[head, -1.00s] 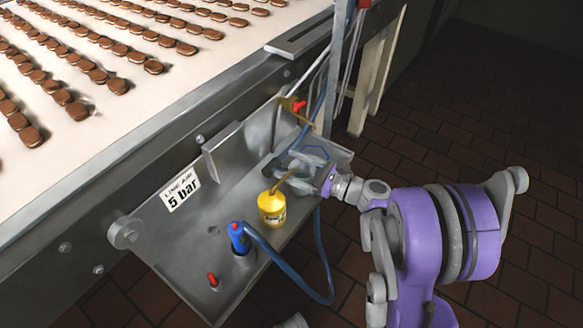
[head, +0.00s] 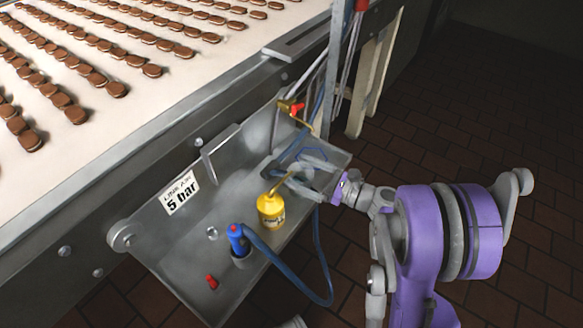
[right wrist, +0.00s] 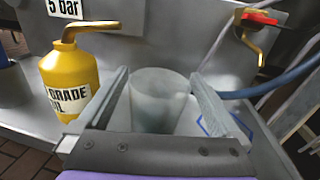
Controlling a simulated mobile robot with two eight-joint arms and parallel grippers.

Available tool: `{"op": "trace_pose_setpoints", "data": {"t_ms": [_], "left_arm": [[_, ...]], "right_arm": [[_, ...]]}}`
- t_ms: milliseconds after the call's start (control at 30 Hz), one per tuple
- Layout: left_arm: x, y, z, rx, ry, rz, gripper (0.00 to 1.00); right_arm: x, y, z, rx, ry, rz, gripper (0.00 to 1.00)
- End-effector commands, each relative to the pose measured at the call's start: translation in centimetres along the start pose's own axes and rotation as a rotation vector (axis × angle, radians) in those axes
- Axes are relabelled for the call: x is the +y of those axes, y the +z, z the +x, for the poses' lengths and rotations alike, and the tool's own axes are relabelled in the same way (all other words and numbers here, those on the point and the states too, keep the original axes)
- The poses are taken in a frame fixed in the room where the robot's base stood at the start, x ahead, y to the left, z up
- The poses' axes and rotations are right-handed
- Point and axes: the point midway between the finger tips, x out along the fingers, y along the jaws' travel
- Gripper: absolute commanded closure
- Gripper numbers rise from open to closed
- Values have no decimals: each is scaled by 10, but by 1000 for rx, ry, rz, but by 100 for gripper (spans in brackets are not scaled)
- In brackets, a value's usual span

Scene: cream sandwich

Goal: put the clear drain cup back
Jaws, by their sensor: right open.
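The clear drain cup (right wrist: 158,95) is a translucent, greyish tumbler, seen upright in the right wrist view. It stands between the two fingers of my right gripper (right wrist: 158,76), which are spread on either side of it; I cannot tell whether either finger touches it. In the head view my right gripper (head: 303,177) is over the far right end of the grey metal shelf (head: 185,262), behind the yellow oil can. The cup is hard to make out there among the fingers. A blue outline (head: 315,152) is marked on the shelf close behind the gripper. My left gripper is out of view.
The yellow oil can (head: 270,210) stands close left of the gripper; it also shows in the right wrist view (right wrist: 70,82). A blue fitting (head: 238,240) with a hose, a red-capped piece (head: 211,282) and a red-handled brass valve (head: 296,108) are nearby. The conveyor carries biscuits.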

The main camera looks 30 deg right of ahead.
Motion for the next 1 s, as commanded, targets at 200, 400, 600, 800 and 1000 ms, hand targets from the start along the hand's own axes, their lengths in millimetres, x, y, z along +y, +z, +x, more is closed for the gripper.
{"op": "trace_pose_setpoints", "data": {"t_ms": [200,400,600,800,1000], "left_arm": [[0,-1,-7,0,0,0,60],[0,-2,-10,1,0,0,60],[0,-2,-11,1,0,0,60],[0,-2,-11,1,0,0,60],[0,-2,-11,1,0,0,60]], "right_arm": [[-2,1,-50,1,-5,-2,0],[-1,0,-80,0,-3,0,0],[0,0,-89,0,-1,0,0],[0,0,-89,0,0,0,0],[0,0,-89,0,0,0,0]]}}
